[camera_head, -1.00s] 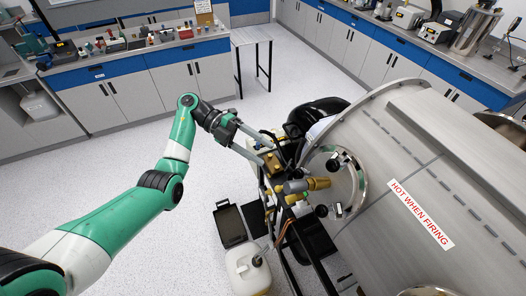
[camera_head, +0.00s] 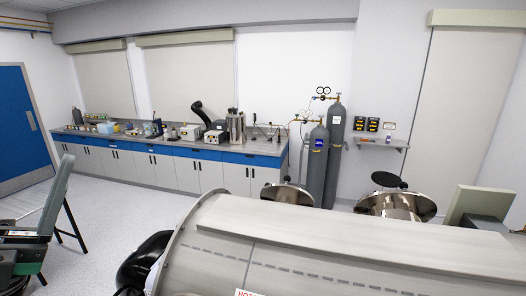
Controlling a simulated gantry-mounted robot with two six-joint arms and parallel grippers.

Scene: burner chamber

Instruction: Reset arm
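The task's arm is my own, and neither of my arms nor grippers can be made out in the head view. The large metal burner chamber (camera_head: 330,250) fills the lower right of the view. Only the top edge of its red-lettered label (camera_head: 248,293) shows at the bottom of the picture. A black rounded part (camera_head: 143,262) sits at the chamber's left end.
A blue and white bench (camera_head: 180,160) with instruments runs along the back wall. Two grey gas cylinders (camera_head: 333,145) stand behind the chamber. Shiny metal bowl-like parts (camera_head: 395,205) rise behind it. A grey-green panel (camera_head: 58,195) with dark equipment stands at the left edge.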

